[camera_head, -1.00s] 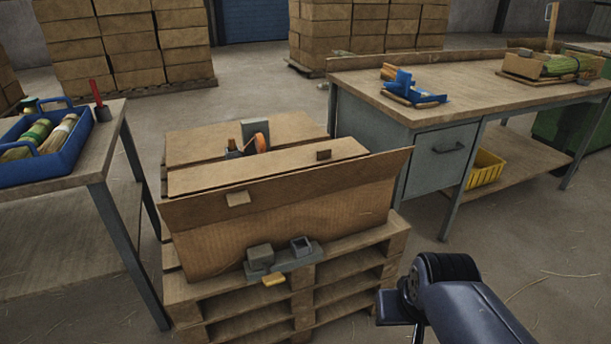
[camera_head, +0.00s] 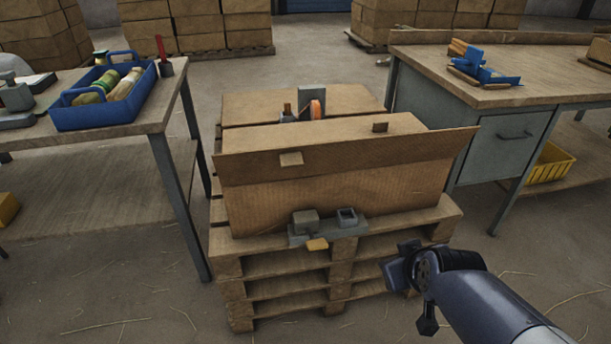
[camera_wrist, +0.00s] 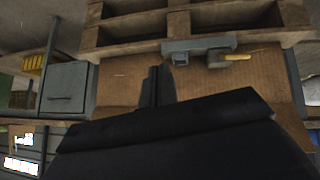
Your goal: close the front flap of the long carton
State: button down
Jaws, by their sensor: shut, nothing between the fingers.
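The long carton (camera_head: 345,198) lies across the pallet, its front side facing me. Its front flap (camera_head: 350,160) stands out from the top front edge, tilted outward, and overhangs the carton at both ends. A small pale tab (camera_head: 291,159) sits on the flap. My gripper (camera_head: 392,272) is shut and empty, in front of the pallet's right part, below the flap and apart from it. In the wrist view my shut fingers (camera_wrist: 156,82) show against the carton's brown face (camera_wrist: 205,92); I cannot tell the gap between them.
The pallet (camera_head: 285,268) carries a grey bracket with two blocks (camera_head: 328,228) and a yellow piece (camera_head: 317,245) at its front edge. A table with a blue tray (camera_head: 105,115) stands left, a workbench (camera_head: 500,85) right. The floor in front is clear.

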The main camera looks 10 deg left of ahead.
jog(key=w+a+f+n+t+y+b, duration=0.1)
jog(key=w+a+n+t+y+b, duration=0.15)
jog(key=w+a+n, duration=0.35)
jog(key=n+t+y+b, duration=0.4)
jog(key=n+t+y, duration=0.1)
jog(key=n+t, duration=0.55)
send_near(291, 167)
jog(key=shift+n, duration=0.35)
jog(key=b+x, duration=0.2)
jog(key=x, duration=0.4)
jog(key=shift+w+r, duration=0.2)
jog(key=shift+w, duration=0.15)
jog(key=shift+a+r, duration=0.1)
jog(key=shift+r, duration=0.05)
